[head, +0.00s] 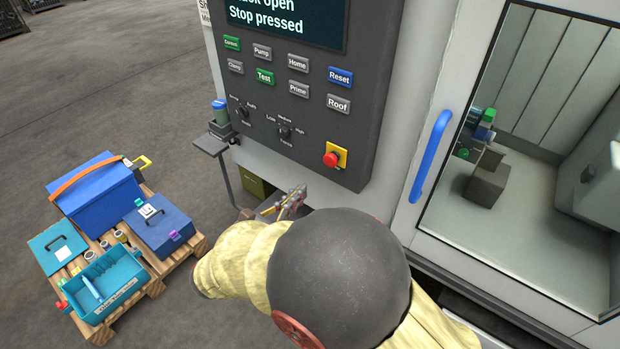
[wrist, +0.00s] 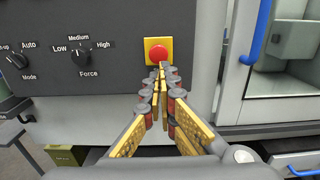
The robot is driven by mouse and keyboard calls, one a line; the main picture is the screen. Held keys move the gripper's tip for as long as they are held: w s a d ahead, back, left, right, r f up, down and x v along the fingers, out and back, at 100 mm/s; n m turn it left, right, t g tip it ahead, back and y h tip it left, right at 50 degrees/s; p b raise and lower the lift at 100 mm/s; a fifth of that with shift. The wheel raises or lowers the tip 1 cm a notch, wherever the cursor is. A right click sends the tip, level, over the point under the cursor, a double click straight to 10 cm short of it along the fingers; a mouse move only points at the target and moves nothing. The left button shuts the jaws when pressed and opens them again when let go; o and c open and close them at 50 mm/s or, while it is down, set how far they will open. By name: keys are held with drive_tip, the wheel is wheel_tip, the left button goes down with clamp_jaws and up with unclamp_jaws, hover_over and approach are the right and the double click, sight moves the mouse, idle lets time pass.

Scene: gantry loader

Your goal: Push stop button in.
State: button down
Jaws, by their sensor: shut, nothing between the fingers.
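The stop button (head: 331,160) is a red round knob on a yellow square plate, low on the dark control panel. In the wrist view the button (wrist: 158,53) is straight ahead, its lower edge partly covered by the fingertips. My gripper (head: 301,190) is below and left of the button in the head view, with a visible gap to it. In the wrist view my gripper (wrist: 162,68) has its yellow-padded fingers together at the tips, with nothing held. The screen (head: 285,18) above reads "Stop pressed".
Buttons including Reset (head: 340,76) and Roof (head: 338,104), plus rotary knobs such as Force (head: 284,132), surround the stop button. A blue door handle (head: 430,156) is to the right. A pallet (head: 150,284) with toolboxes stands on the floor at left.

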drive_tip(key=shift+v, duration=1.1)
drive_tip(key=shift+f, duration=0.1)
